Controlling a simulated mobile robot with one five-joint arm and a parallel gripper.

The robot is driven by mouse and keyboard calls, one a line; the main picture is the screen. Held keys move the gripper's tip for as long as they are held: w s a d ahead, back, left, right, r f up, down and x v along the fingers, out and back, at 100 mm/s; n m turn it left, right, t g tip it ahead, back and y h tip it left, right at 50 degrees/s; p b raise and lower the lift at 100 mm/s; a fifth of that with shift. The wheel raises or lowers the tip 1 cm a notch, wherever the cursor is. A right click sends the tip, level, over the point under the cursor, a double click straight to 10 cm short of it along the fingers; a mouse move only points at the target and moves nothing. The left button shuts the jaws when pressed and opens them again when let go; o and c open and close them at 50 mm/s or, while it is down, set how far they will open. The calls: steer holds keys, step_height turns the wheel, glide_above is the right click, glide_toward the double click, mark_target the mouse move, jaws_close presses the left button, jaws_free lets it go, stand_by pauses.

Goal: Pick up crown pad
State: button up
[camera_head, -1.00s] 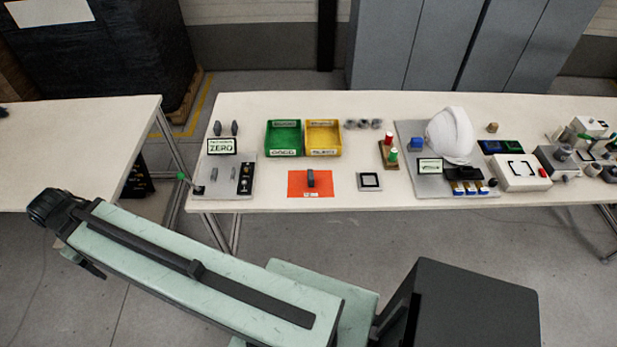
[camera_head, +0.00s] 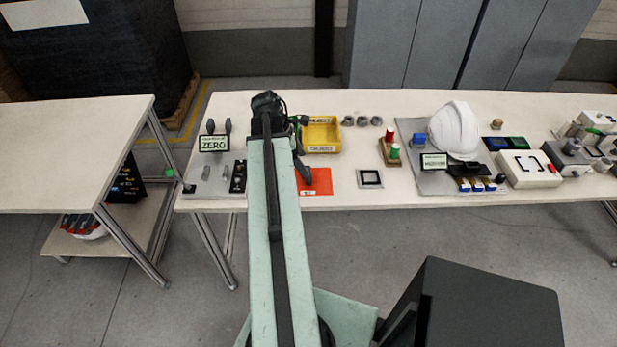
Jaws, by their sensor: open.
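A small dark grey piece, possibly the crown pad, stood upright on the orange mat (camera_head: 321,183) a second ago; my gripper now covers that spot, so I cannot separate the two. My gripper (camera_head: 303,168) is open and reaches down over the left part of the mat, just right of my forearm. I cannot tell whether it touches anything. A white helmet shell (camera_head: 453,130) sits on a grey fixture plate (camera_head: 412,130) at the right.
A yellow bin (camera_head: 322,133) stands behind the mat; my arm hides the green bin. A grey plate with the ZERO sign (camera_head: 214,143) is left. Bare white table (camera_head: 350,199) shows along the front edge.

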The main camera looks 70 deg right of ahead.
steer(key=b+x, duration=0.2)
steer(key=shift+d+f, duration=0.1)
steer(key=shift+f, duration=0.3)
steer(key=b+x, duration=0.2)
steer(key=w+b+x, duration=0.1)
steer(key=b+x, duration=0.2)
steer(key=shift+d+f, duration=0.1)
steer(key=shift+d, duration=0.1)
steer(key=shift+s, duration=0.1)
steer(key=c, duration=1.4)
